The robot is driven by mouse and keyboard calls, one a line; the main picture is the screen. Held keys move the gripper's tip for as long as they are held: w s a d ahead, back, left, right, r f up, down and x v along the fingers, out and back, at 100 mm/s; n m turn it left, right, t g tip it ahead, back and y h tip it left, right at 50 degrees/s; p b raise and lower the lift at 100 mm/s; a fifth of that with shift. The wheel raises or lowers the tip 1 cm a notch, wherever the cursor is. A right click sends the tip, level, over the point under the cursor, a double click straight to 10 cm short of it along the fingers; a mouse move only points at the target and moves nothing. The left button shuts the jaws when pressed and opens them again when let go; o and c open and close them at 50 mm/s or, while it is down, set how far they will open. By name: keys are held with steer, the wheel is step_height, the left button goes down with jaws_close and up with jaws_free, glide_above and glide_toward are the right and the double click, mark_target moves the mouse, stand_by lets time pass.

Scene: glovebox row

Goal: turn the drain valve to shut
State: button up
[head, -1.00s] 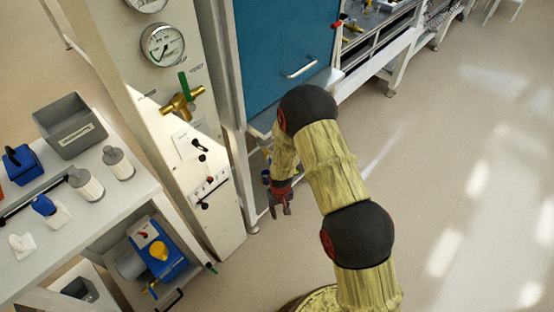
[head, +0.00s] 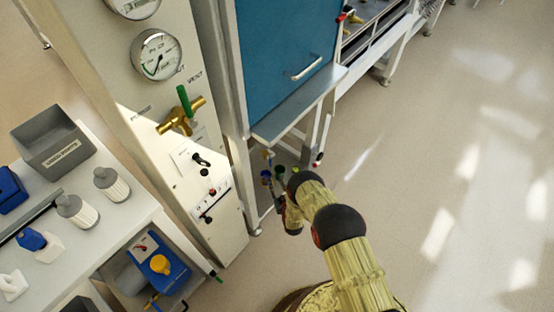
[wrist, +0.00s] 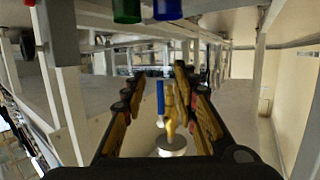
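In the wrist view, a brass valve (wrist: 171,112) with a blue lever (wrist: 161,97) shows between the fingers of my gripper (wrist: 160,76). A round silvery part (wrist: 171,146) is at its lower end. The lever lies about parallel to the brass body in this view. My gripper is open, one finger on each side of the valve; I see no contact. I cannot tell from the picture whether this valve is open or shut.
A green cup-like part (wrist: 127,10) and a blue one (wrist: 167,8) hang at the top of the wrist view. White frame legs stand around. A panel holds a green-handled brass valve (head: 180,115) and a gauge (head: 156,55). Floor is clear at right.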

mark_target(271, 161)
step_height(271, 161, up, 6)
steer(key=w+t+y, duration=0.1)
steer(key=t, duration=0.2)
steer(key=b+x, duration=0.1)
steer(key=x, duration=0.1)
steer(key=b+x, duration=0.1)
steer(key=x, duration=0.2)
steer(key=b+x, duration=0.1)
steer(key=x, duration=0.2)
steer(key=shift+r, duration=0.25)
steer(key=shift+c, duration=1.3)
steer(key=c, duration=0.4)
jaws_close()
